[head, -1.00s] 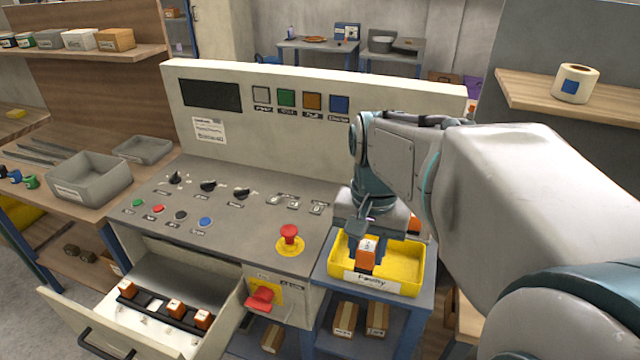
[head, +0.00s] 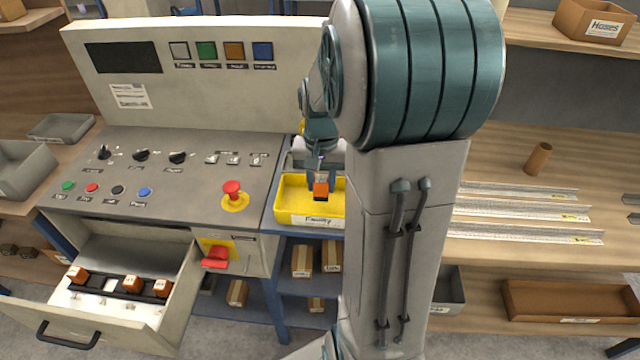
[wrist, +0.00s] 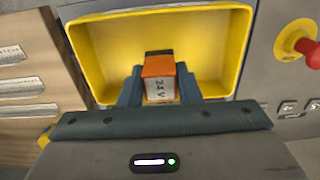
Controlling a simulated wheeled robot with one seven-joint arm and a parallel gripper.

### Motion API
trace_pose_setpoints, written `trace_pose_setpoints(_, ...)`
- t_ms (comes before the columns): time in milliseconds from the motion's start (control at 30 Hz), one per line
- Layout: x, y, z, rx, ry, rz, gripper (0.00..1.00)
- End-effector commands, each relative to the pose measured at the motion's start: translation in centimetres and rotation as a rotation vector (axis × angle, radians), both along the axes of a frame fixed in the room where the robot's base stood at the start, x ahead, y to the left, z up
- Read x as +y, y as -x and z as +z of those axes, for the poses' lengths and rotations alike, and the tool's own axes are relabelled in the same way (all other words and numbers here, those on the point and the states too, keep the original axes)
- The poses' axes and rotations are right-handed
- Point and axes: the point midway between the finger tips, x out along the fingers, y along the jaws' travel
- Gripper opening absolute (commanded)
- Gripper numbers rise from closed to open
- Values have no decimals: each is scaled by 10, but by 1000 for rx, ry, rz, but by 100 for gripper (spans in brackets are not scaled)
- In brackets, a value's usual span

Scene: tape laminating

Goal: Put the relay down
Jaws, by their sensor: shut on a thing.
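The relay (head: 321,188) is a small orange block with a white face. In the wrist view the relay (wrist: 159,78) shows "24 V" on that face. My gripper (head: 320,180) is shut on it, one finger on each side; the wrist view shows the gripper (wrist: 159,88) from behind. The relay is held at the yellow tray (head: 283,203), over its inside in the picture. The tray (wrist: 88,45) looks otherwise empty in the wrist view. I cannot tell whether the relay touches the tray's floor.
The open drawer (head: 110,325) at lower left holds several orange relays in a black rail. A red emergency button (head: 233,190) and a red switch handle (head: 215,257) lie left of the tray. Boxes (head: 303,261) sit on the shelf below. A wooden bench (head: 500,255) stands right.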

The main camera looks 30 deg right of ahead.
Motion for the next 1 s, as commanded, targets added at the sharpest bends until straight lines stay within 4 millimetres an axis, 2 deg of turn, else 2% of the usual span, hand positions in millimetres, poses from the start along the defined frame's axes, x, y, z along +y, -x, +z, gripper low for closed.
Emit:
trace_pose_setpoints(33, 0, 1, -8, 4, -1, 0, 7)
trace_pose_setpoints(167, 0, 0, -19, 2, -1, -1, 7)
trace_pose_setpoints(933, 0, 0, -32, 0, 0, 0, 7)
trace_pose_setpoints(967, 0, 0, -32, 0, 0, 0, 39)
trace_pose_setpoints(1000, 0, 0, -32, 0, 0, 0, 50)
